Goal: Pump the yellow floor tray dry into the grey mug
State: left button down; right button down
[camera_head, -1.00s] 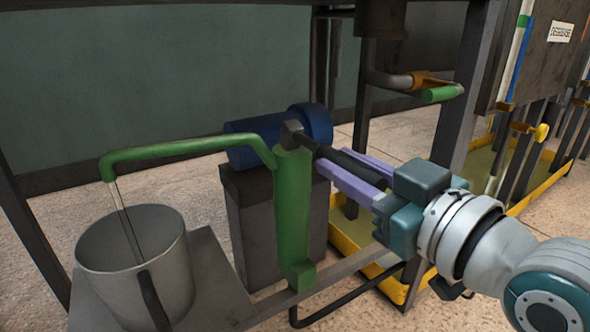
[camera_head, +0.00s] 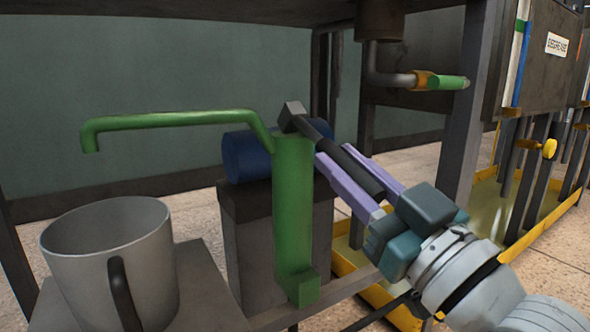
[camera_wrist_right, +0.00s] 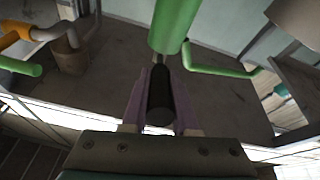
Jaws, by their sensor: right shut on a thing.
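A green hand pump (camera_head: 294,215) stands upright on a grey frame, its spout reaching left to end above the grey mug (camera_head: 115,255). The mug stands upright on a grey shelf with its dark handle toward me; its inner bottom is hidden. No stream shows at the spout. My right gripper (camera_head: 345,165) is shut on the black pump handle (camera_head: 360,172), which slopes down from the pump top toward me. The wrist view shows the handle (camera_wrist_right: 160,95) between the purple fingers (camera_wrist_right: 158,100). The yellow floor tray (camera_head: 405,318) lies behind my right arm, holding yellowish liquid. My left gripper is out of view.
A blue cylinder (camera_head: 245,157) sits on a dark block (camera_head: 250,230) behind the pump. A pipe with an orange collar and green lever (camera_head: 447,83) hangs above my right gripper. Grey posts stand at the right, near a yellow valve knob (camera_head: 549,148).

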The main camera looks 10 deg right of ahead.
jog(key=shift+f, duration=0.15)
jog(key=c, duration=0.7)
grip_release()
jog(key=shift+s+d, duration=0.1)
jog(key=shift+s, duration=0.2)
jog(key=p+v, duration=0.3)
jog(key=v, duration=0.6)
jog(key=shift+s+f+p, duration=0.1)
jog(key=shift+p, duration=0.2)
